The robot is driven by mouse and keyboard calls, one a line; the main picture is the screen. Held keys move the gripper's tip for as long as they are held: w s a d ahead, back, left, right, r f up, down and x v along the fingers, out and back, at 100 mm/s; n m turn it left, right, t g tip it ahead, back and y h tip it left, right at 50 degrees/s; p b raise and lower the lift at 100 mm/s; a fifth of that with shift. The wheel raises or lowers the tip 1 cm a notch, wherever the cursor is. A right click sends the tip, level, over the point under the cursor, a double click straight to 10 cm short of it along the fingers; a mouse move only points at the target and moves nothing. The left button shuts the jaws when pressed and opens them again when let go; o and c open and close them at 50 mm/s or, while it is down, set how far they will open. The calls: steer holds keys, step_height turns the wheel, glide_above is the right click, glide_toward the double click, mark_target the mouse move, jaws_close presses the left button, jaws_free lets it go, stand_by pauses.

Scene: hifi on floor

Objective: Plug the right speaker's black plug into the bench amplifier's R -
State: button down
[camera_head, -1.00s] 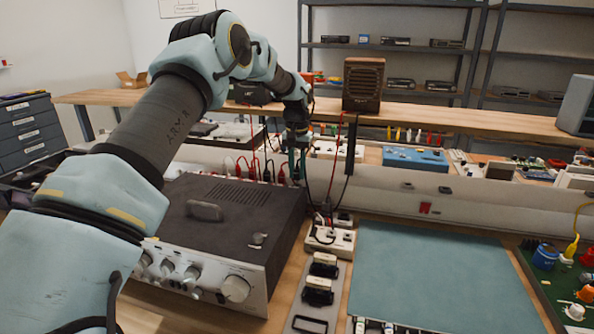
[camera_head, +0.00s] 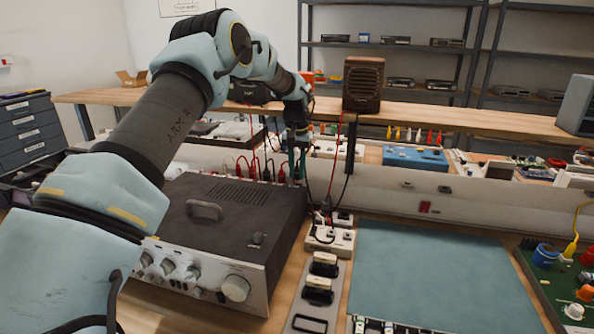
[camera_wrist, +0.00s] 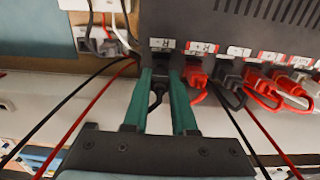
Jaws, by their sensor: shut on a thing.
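The bench amplifier (camera_head: 225,235) is a dark box with a silver front on the bench at left. In the wrist view its rear edge (camera_wrist: 190,20) carries a row of labelled sockets. My gripper (camera_wrist: 168,75) has green fingers shut on a black plug (camera_wrist: 159,74). The plug is at the end socket, under the label that reads R - (camera_wrist: 162,44). The contact is partly hidden, so I cannot tell how deep it sits. A red plug (camera_wrist: 195,78) is beside it at R +. In the head view my gripper (camera_head: 299,172) is behind the amplifier's far right corner.
More black and red plugs (camera_wrist: 230,75) fill the neighbouring sockets. Loose red and black cables cross near the fingers. A brown speaker (camera_head: 363,84) stands on the back shelf. A power strip (camera_head: 330,240) and a blue-green mat (camera_head: 435,275) lie right of the amplifier.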

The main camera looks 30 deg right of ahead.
steer(key=shift+f, duration=0.95)
stand_by(2.5)
steer(key=c, duration=0.6)
jaws_free()
steer(key=shift+c, duration=0.2)
step_height(320, 180, up, 11)
steer(key=b, duration=0.3)
steer(key=shift+f, duration=0.15)
step_height(320, 180, up, 5)
steer(key=p, duration=0.4)
